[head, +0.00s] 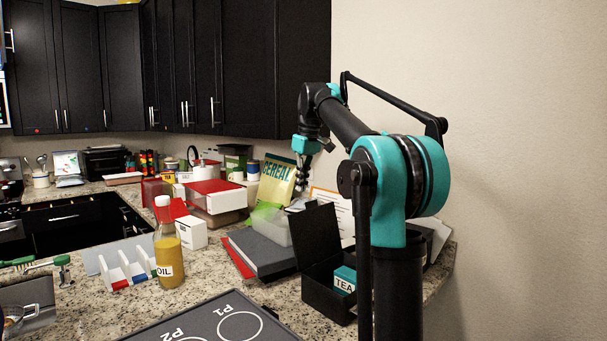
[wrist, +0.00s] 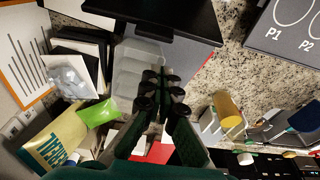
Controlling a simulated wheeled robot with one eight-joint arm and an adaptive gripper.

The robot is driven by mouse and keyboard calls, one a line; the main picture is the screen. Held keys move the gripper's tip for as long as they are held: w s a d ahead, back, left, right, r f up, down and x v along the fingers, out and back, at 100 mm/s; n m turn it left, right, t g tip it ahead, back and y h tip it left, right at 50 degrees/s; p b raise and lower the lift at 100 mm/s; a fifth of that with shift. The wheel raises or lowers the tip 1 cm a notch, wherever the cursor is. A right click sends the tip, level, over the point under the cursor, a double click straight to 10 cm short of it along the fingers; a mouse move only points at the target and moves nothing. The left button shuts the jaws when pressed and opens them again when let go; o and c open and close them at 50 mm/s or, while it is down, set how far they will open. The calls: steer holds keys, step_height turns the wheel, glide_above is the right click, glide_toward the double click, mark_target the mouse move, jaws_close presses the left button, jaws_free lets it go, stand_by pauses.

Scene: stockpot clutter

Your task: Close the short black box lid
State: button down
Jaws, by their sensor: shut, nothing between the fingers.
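The short black box (head: 322,290) stands on the counter beside my arm's column, with a teal TEA box (head: 344,279) in it. Its black lid (head: 316,236) is open and stands up at the back-left side of the box. In the wrist view the lid (wrist: 165,14) shows as a dark panel at the top edge. My gripper (head: 301,184) is shut and empty, up in the air beyond the lid and apart from it. Its fingers also show in the wrist view (wrist: 164,78), pointing toward the lid side. The arm's column partly hides the box's right side.
A grey binder (head: 262,252) and a clear container (head: 271,226) lie left of the lid. A cereal box (head: 275,180) stands behind. An oil bottle (head: 168,250) and a grey P1/P2 board (head: 215,318) are nearer the front. The wall is close on the right.

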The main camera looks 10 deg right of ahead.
mark_target(309, 203)
steer(key=shift+s+d+f, duration=0.5)
steer(key=shift+s+f, duration=0.15)
steer(key=shift+f, duration=0.2)
steer(key=shift+s+d+f, duration=0.5)
steer(key=shift+s+f, duration=0.15)
steer(key=shift+f, duration=0.15)
steer(key=shift+s+d, duration=0.1)
